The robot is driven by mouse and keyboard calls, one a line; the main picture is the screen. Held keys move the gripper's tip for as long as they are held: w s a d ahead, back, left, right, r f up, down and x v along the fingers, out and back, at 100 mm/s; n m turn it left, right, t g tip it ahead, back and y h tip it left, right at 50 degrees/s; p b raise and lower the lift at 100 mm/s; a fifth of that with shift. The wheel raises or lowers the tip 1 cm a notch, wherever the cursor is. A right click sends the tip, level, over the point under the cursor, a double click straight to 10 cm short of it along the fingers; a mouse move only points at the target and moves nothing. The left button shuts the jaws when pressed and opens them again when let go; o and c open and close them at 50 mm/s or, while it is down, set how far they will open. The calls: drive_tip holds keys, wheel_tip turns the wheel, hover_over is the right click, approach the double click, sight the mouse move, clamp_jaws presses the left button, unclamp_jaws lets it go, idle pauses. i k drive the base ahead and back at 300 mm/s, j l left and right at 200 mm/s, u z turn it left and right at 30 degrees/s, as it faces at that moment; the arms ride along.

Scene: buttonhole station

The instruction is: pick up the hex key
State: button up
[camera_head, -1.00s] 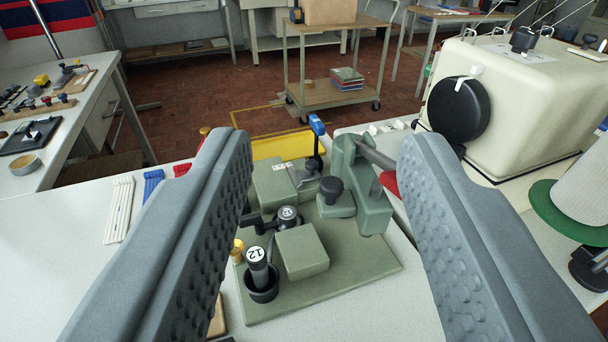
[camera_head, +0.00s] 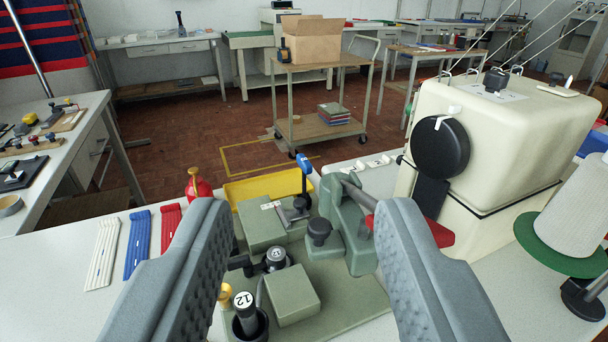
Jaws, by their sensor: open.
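My gripper (camera_head: 300,210) is open, its two grey ribbed fingers wide apart at left and right, with nothing held between them. Beyond and between the fingers is a green-grey fixture on a base plate (camera_head: 345,312). I cannot make out a hex key for certain; the fingers hide parts of the table and fixture.
A cream machine (camera_head: 500,130) with a black disc stands at right, beside a white thread cone (camera_head: 578,215) on a green disc. White, blue and red strips (camera_head: 137,243) lie left. A yellow tray (camera_head: 265,188) and red bottle (camera_head: 198,187) stand behind the fixture.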

sight(307, 167)
drive_tip(key=k+j+z, duration=0.2)
drive_tip(key=j, duration=0.25)
drive_tip(key=k+j+z, duration=0.15)
drive_tip(key=j, duration=0.3)
drive_tip(key=k+j+z, duration=0.2)
drive_tip(key=j, duration=0.2)
drive_tip(key=k+j+z, duration=0.2)
drive_tip(key=i+l+u, duration=0.25)
drive_tip(key=i+l, duration=0.15)
drive_tip(key=l, duration=0.25)
drive_tip(key=i+l+u, duration=0.1)
drive_tip(key=l, duration=0.25)
drive_tip(key=i+l+u, duration=0.25)
drive_tip(key=l, duration=0.5)
drive_tip(key=i+l+u, duration=0.15)
drive_tip(key=l, duration=0.25)
drive_tip(key=i, duration=0.1)
